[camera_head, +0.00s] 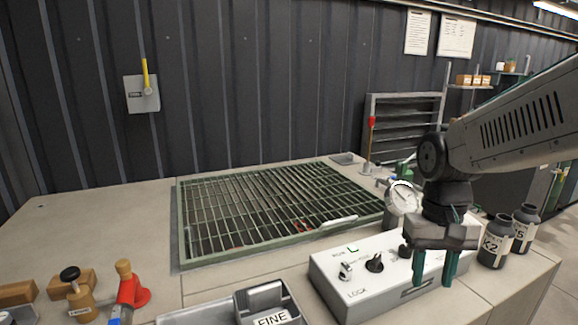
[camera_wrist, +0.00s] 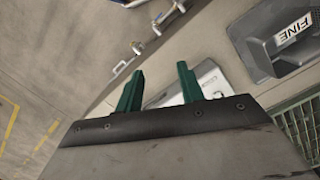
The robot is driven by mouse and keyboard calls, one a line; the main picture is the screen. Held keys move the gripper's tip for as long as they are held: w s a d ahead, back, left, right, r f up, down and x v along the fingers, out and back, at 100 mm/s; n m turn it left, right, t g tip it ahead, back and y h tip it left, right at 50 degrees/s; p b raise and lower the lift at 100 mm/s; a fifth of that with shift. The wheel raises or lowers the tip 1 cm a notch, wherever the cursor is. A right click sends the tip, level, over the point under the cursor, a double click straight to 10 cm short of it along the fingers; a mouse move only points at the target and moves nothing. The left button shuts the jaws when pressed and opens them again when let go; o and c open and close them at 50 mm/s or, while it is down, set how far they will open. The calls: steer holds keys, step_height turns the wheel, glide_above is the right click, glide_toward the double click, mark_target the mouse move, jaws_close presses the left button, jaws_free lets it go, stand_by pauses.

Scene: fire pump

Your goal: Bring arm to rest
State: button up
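My gripper (camera_head: 435,268) hangs fingers-down from my arm at the right of the head view, over the white control box (camera_head: 350,307). Its two green fingers stand apart with nothing between them. In the wrist view the gripper (camera_wrist: 158,88) also shows its fingers spread and empty, with part of the white box (camera_wrist: 212,78) beyond them. The box carries a switch (camera_head: 345,271), a black knob (camera_head: 374,263) and the word LOCK. The fingers cover part of the box's right side, and I cannot tell whether they touch it.
A green grate (camera_head: 270,212) fills the table's middle. A gauge (camera_head: 402,198) and dark bottles (camera_head: 494,243) stand close to my gripper. A grey FINE tray (camera_head: 265,302) and a red fitting (camera_head: 132,292) are at the front. A yellow-handled wall switch (camera_head: 142,94) is at left.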

steer(key=s+d+r+n+t, duration=0.1)
steer(key=s+r+t, duration=0.1)
steer(key=s, duration=1.3)
steer(key=shift+d+r+t, duration=0.2)
steer(key=shift+r+t, duration=0.2)
steer(key=shift+r, duration=0.45)
stand_by(0.4)
